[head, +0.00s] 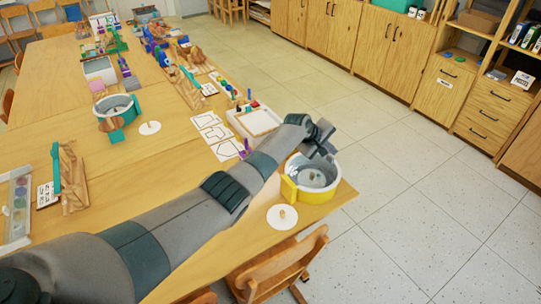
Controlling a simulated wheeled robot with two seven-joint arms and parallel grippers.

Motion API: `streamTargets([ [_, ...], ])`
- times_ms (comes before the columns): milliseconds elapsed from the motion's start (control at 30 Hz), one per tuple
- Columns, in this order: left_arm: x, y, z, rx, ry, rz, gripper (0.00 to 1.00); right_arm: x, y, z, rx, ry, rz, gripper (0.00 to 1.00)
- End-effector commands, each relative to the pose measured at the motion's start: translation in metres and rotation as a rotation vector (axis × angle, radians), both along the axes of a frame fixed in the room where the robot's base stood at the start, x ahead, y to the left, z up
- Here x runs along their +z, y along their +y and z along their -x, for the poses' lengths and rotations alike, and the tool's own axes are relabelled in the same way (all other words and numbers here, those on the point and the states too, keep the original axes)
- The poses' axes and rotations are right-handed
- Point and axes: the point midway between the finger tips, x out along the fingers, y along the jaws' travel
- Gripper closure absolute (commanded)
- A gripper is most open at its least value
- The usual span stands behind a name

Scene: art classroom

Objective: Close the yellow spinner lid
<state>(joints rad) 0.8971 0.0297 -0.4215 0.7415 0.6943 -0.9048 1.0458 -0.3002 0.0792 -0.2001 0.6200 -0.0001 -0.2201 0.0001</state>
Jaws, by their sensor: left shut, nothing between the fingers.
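The yellow spinner (325,194) stands at the near right corner of the table. It is a round yellow tub with an open top and a grey inside, with a small tan piece in its middle. A yellow upright part (288,190) sits at its left side. A white round disc (276,222) with a small tan knob lies flat on the table in front of it; I cannot tell if this is the lid. My left gripper (326,147) is shut and empty, just above the spinner's far rim; I cannot tell if it touches. My right gripper is out of view.
A white tray (262,121) and outline sheets (214,133) lie behind my left arm. A teal spinner (112,109) with another white disc (150,128) stands farther left. A wooden chair (280,264) is at the table's near edge. The floor to the right is clear.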

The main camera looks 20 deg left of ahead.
Motion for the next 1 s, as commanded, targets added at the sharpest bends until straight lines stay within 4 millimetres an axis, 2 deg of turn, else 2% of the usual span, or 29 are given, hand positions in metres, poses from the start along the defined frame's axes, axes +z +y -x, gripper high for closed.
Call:
streamTargets([
  [633, 0.003, 0.0, -0.001, 0.0, -0.002, 0.001, 1.0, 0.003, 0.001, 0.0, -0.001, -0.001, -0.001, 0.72],
  [867, 0.021, 0.002, -0.002, 0.0, -0.002, 0.001, 1.0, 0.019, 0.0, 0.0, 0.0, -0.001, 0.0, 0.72],
  [1000, 0.037, 0.004, -0.003, 0.001, -0.001, 0.002, 1.0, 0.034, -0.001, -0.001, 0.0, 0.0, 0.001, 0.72],
])
